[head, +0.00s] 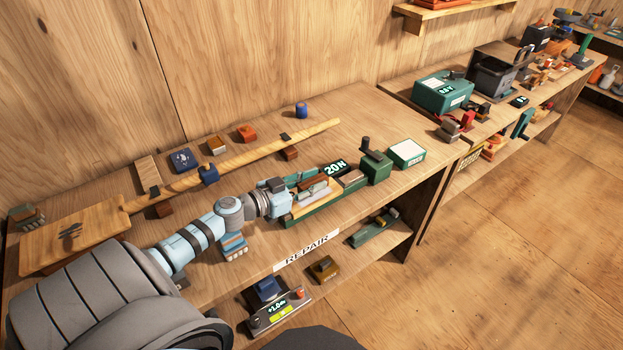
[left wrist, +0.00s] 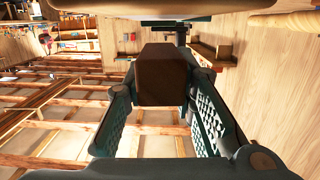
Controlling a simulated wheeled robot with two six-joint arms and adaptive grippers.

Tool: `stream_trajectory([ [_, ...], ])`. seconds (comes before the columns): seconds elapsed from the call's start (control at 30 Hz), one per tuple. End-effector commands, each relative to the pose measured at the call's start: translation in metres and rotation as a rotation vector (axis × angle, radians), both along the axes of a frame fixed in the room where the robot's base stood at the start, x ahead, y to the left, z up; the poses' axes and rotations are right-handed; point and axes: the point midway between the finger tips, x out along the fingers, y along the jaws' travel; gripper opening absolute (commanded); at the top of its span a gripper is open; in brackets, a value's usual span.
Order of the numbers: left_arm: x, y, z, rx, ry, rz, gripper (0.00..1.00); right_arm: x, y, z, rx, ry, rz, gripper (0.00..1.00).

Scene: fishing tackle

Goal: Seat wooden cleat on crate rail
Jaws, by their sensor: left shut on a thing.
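In the head view my left gripper (head: 311,186) reaches in from the left, low over the bench front. It is shut on a brown block, which I take for the wooden cleat (head: 316,181). In the left wrist view the dark brown cleat (left wrist: 165,75) sits between the two green padded fingers of the left gripper (left wrist: 165,100). A green crate (head: 312,221) with a pale strip along it lies below the gripper. The gripper hides part of the crate, and I cannot tell whether the cleat touches its rail. My right gripper is not in view.
A green vise-like block (head: 376,167) and a green-white box (head: 407,153) stand right of the crate. A long wooden rod (head: 250,157) lies behind, with small blocks around it. A wooden board (head: 75,235) lies at left. A lower shelf holds a small device (head: 277,308).

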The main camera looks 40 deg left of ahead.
Motion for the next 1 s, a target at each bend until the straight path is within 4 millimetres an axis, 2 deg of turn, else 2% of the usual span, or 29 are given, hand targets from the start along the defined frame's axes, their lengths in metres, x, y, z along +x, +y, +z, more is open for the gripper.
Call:
stream_trajectory([
  [1.0,0.0001,-0.0002,-0.0007,-0.001,0.0,0.0,0.0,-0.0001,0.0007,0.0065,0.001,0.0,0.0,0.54],
])
